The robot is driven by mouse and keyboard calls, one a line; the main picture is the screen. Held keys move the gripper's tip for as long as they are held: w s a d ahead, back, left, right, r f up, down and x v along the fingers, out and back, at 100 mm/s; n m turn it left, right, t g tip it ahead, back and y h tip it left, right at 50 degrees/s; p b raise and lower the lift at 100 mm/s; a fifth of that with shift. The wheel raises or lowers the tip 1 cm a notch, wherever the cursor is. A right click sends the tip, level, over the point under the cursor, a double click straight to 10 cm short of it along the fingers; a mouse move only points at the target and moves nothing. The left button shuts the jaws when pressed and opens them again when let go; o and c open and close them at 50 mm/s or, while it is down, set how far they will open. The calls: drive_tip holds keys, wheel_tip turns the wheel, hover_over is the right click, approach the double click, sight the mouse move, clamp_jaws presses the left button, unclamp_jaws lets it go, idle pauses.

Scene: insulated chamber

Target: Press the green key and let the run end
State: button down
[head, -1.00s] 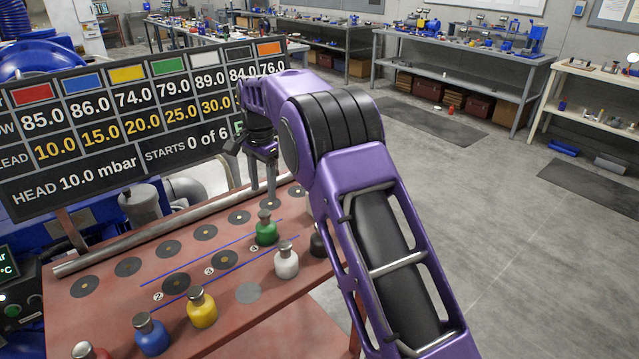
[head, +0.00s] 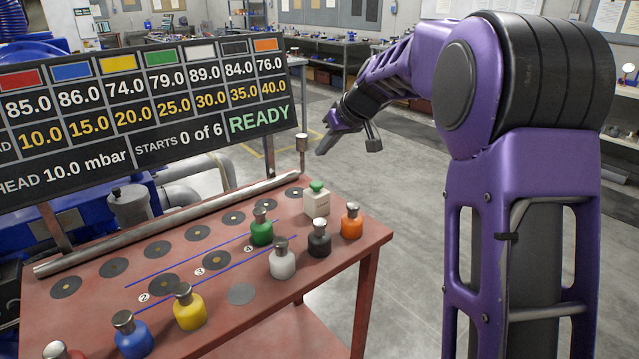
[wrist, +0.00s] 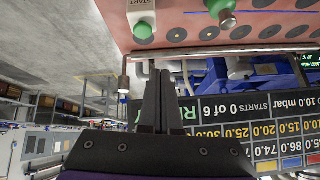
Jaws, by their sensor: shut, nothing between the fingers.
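The green key (head: 316,186) sits on top of a pale box (head: 316,204) at the far right part of the red bench. In the wrist view, which is upside down, the green key (wrist: 143,30) shows beside the word START on the box. My gripper (head: 323,150) is above and beyond the box, past the bench's far edge, apart from the key. In the wrist view my gripper's dark fingers (wrist: 160,75) are together and empty, pointing toward the bench edge. The board (head: 150,120) reads READY, "STARTS 0 of 6" and "HEAD 10.0 mbar".
Stoppered bottles stand on the bench (head: 100,275): blue (head: 133,338), yellow (head: 188,310), green (head: 261,231), white (head: 282,264), black (head: 319,240), orange (head: 351,223). A metal post (head: 302,150) rises near the box. Open floor lies right of the bench.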

drive_tip(key=shift+s+d+r+n+t+b, duration=0.15)
drive_tip(key=shift+d+r+n+t, duration=0.1)
drive_tip(key=shift+d+n, duration=0.35)
drive_tip(key=shift+s+d+r+n+t+b, duration=0.15)
drive_tip(key=shift+d+n+t, duration=0.15)
drive_tip(key=shift+d, duration=0.45)
drive_tip(key=shift+w, duration=0.15)
hover_over(313, 182)
drive_tip(key=s+d, duration=0.1)
drive_tip(key=s, duration=0.2)
drive_tip(key=f, duration=0.7)
drive_tip(key=shift+w+d+f, duration=0.1)
drive_tip(key=shift+w+d, duration=0.1)
drive_tip(key=shift+w, duration=0.05)
wheel_tip(313, 182, down, 3)
drive_tip(key=shift+w+d+f+b, duration=0.1)
drive_tip(key=shift+f+b, duration=0.1)
drive_tip(key=shift+b, duration=0.2)
drive_tip(key=shift+f, duration=0.35)
drive_tip(key=shift+f, duration=0.15)
